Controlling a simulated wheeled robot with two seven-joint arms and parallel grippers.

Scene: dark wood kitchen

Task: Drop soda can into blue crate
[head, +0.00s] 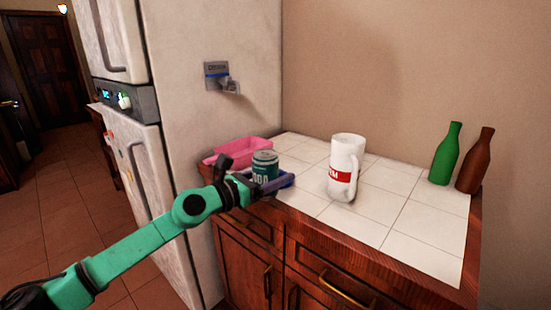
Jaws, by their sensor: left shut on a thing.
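The soda can (265,167) is green with a pale top and light markings, and it stands roughly upright in the head view. My left gripper (254,183) is shut on it at the left end of the counter. The blue crate (284,180) shows only in part, just below and right of the can. The can overlaps the crate in the picture; whether it touches the crate cannot be told. My arm, the gripper and the can hide much of the crate. My right gripper is not in view.
A green bottle (446,157) and a brown bottle (475,163) stand far right. The tiled counter (400,215) between is clear.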

